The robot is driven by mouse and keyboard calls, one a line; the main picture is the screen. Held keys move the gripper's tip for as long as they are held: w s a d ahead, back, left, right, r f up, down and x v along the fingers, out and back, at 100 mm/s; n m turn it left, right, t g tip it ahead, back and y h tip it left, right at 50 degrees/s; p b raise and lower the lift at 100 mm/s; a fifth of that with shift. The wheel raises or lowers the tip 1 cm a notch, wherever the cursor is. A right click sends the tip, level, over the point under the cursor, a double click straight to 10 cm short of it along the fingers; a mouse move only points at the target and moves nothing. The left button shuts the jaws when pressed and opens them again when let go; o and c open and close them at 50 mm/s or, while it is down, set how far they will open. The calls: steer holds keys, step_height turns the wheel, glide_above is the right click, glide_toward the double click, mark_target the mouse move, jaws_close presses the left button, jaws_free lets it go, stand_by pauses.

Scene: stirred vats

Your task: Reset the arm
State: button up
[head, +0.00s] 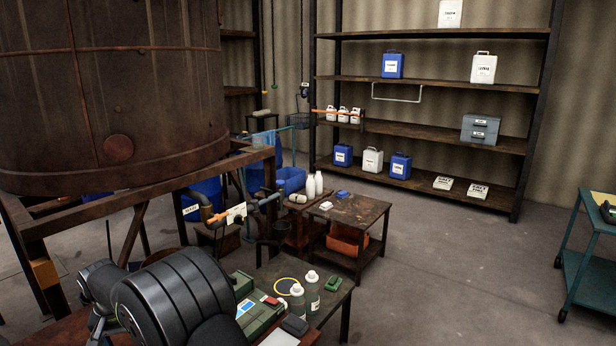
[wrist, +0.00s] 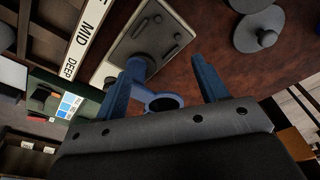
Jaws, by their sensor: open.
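My gripper (wrist: 168,78) shows in the wrist view with its two blue fingers spread apart. Nothing is held between them. Beyond the fingertips is a dark reddish-brown surface (wrist: 215,35). A blue ring-shaped part (wrist: 160,101) shows between the fingers, partly hidden behind the left finger and the gripper body; I cannot tell whether it touches them. In the head view my dark arm fills the lower left, and the gripper cannot be made out there.
In the wrist view a grey plate (wrist: 150,38), a white strip marked MID and DEEP (wrist: 85,40) and grey discs (wrist: 258,32) lie near. In the head view a rusty vat (head: 120,90) stands left; bottles (head: 297,300) and a green case (head: 258,318) are beside my arm.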

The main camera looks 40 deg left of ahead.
steer(key=shift+f, duration=1.25)
steer(key=shift+r, duration=0.1)
step_height(320, 180, up, 8)
steer(key=w+d+m, duration=0.1)
steer(key=w+d, duration=0.7)
steer(key=w, duration=0.3)
steer(key=shift+d, duration=0.2)
steer(key=shift+r, duration=0.1)
